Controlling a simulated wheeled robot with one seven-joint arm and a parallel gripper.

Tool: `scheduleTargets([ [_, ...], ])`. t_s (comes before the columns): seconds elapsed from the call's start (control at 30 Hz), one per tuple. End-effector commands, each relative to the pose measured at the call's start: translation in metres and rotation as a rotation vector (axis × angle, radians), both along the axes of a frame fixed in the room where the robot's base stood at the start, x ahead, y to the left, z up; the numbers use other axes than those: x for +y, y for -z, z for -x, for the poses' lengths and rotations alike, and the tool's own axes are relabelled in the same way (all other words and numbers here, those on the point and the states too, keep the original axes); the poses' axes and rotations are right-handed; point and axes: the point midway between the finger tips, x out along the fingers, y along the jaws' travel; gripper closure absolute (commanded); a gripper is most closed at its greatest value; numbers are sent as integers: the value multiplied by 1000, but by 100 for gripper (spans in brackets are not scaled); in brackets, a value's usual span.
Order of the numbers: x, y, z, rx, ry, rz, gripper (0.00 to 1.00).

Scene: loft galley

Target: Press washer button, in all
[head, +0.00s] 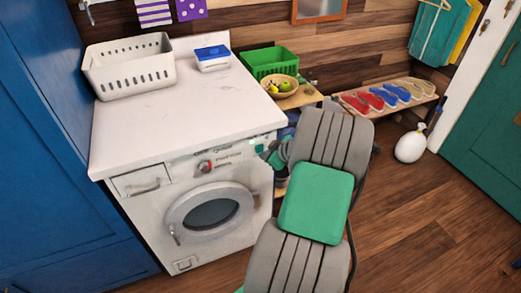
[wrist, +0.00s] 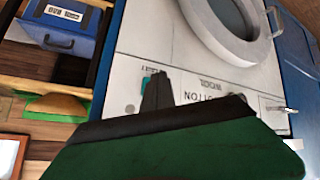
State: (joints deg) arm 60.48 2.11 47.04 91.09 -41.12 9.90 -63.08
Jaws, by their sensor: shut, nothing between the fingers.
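The white washer (head: 235,176) stands under a white counter, with its round door (head: 211,212) closed. Its front panel has a red-marked dial (head: 205,167) and a teal button (head: 259,148) near the right end. In the wrist view the washer panel (wrist: 190,60) appears upside down, and the teal button (wrist: 146,80) shows partly hidden behind my fingers. My gripper (head: 270,155) is shut and empty, its tips pointing at the panel beside the button. In the wrist view my gripper (wrist: 157,78) overlaps the button's edge. I cannot tell whether it touches.
A white basket (head: 130,70) and a blue-and-white box (head: 212,57) sit on the counter top (head: 170,105). Right of the washer are a green crate (head: 270,62) and a fruit bowl (head: 282,87). A shoe bench (head: 385,98) stands behind. Wooden floor (head: 420,215) is clear at right.

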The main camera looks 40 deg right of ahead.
Motion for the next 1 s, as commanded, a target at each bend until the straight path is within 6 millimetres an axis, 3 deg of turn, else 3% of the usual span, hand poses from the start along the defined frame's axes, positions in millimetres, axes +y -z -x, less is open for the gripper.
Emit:
scheduleTargets([
  [0.17, 1, 0, 5, 1, 2, 0, 100],
  [0.6, 13, 0, 45, 1, 2, -1, 100],
  [1.0, 14, 0, 48, 0, 0, 0, 100],
])
